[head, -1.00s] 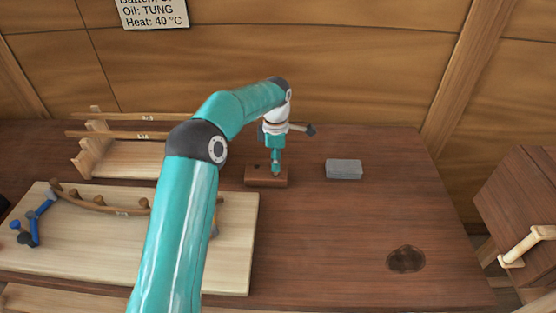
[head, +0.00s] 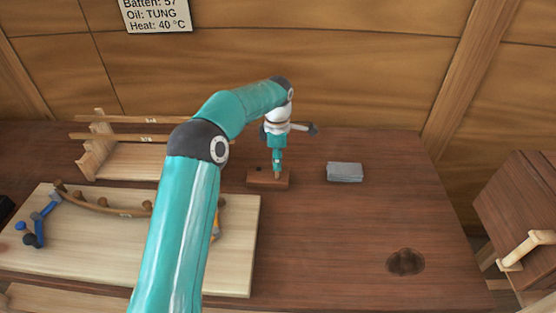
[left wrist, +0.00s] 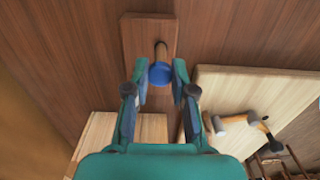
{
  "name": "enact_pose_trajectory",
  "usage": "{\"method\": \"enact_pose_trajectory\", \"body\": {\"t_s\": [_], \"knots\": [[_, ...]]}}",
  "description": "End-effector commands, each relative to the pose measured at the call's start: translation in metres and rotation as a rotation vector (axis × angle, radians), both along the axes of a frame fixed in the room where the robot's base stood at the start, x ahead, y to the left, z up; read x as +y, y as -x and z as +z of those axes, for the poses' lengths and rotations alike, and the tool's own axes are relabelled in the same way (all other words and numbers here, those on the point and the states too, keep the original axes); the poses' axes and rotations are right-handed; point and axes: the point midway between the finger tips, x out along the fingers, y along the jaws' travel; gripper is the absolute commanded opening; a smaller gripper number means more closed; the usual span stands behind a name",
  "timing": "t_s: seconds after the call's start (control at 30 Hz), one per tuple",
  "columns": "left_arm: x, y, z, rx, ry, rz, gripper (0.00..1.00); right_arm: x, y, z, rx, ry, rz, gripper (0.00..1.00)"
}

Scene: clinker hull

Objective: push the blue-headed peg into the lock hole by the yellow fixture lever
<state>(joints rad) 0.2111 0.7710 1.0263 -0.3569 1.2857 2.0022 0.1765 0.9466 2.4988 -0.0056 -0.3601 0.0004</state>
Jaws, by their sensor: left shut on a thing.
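The blue-headed peg (left wrist: 160,74) is between the fingers of my left gripper (left wrist: 161,88) in the left wrist view, its wooden shaft pointing at a small brown block. In the head view my left gripper (head: 277,161) is above that block (head: 266,183), shut on the peg, with a little tan shaft (head: 277,174) showing below the fingers. I cannot tell whether the shaft's tip is still inside the block. A bit of the yellow lever (head: 216,225) shows at the pale board's right side, mostly behind my arm. The lock hole by it is hidden. My right gripper is out of view.
The pale board (head: 245,270) carries a curved batten (head: 105,207) and blue levers (head: 40,222) at left. A wooden rack (head: 135,160) stands behind it. A grey block (head: 344,172) lies right of the brown block. The table's right half is mostly clear.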

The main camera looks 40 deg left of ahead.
Motion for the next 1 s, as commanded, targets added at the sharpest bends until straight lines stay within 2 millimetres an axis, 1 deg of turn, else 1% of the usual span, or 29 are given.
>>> {"method": "enact_pose_trajectory", "body": {"t_s": [0.03, 0.6, 1.0], "knots": [[0.000, 0.000, 0.005, 0.000, 0.000, 0.000, 0.00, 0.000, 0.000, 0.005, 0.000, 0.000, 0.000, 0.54], [0.000, 0.000, 0.033, 0.000, 0.000, 0.000, 0.00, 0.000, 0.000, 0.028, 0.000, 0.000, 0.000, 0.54], [0.000, 0.000, 0.035, 0.000, 0.000, 0.000, 0.00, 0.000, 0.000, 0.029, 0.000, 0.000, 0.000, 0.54]]}}
